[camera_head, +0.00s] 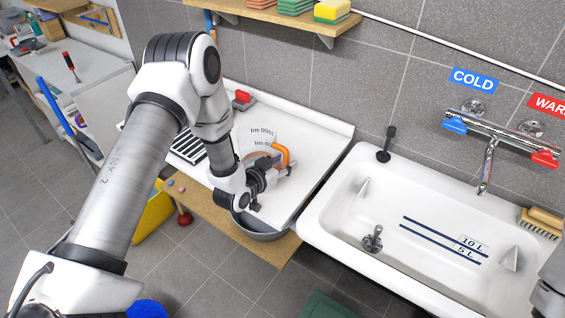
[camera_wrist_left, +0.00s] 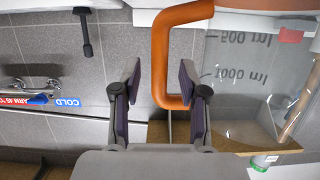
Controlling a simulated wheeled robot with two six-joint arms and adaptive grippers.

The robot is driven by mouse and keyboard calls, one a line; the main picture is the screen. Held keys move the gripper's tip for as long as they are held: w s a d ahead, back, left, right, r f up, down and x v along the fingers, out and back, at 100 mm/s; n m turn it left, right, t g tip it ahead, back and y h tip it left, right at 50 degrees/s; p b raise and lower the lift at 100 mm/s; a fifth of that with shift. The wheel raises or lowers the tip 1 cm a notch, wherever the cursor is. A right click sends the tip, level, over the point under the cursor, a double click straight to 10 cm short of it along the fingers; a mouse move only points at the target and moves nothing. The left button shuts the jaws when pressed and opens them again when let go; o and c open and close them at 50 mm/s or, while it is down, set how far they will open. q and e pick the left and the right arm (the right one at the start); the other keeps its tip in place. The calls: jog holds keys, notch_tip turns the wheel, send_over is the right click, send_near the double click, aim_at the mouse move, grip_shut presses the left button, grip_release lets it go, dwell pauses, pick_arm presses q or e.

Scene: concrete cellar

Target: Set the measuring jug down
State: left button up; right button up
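The measuring jug is clear, with dark volume marks and an orange handle. In the head view the jug (camera_head: 258,137) looks upright over the white drainboard (camera_head: 315,135); its base is hidden behind my left arm, so I cannot tell whether it touches. My left gripper (camera_head: 272,178) is at its handle (camera_head: 283,152). In the left wrist view the jug (camera_wrist_left: 235,70) is on the right, and the handle (camera_wrist_left: 160,60) runs between the fingertips of my left gripper (camera_wrist_left: 160,88). Gaps show on both sides of the handle, so the fingers are open. My right gripper is not in view.
A grey basin (camera_head: 262,232) sits below the board's front edge. A red-topped object (camera_head: 242,97) stands behind the jug. A shelf (camera_head: 270,12) with sponges is above.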

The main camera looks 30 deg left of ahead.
pick_arm(q)
jog(key=shift+s+a, duration=0.1)
jog(key=shift+s, duration=0.1)
jog(key=b+v, duration=0.2)
jog(key=v, duration=0.9)
jog(key=s+d+f+n+g+y+b, duration=0.1)
jog(key=s+d+f+g+b, duration=0.1)
jog(key=s+f+g, duration=0.5)
jog(key=s+d+f+n+g+y+b, duration=0.1)
jog(key=s+f+g, duration=0.6)
jog(key=s+f, duration=1.1)
jog(key=d+f+b, duration=0.1)
jog(key=d, duration=0.1)
jog(key=shift+s+d+f, duration=0.2)
jog(key=shift+s+d, duration=0.05)
jog(key=shift+d, duration=0.05)
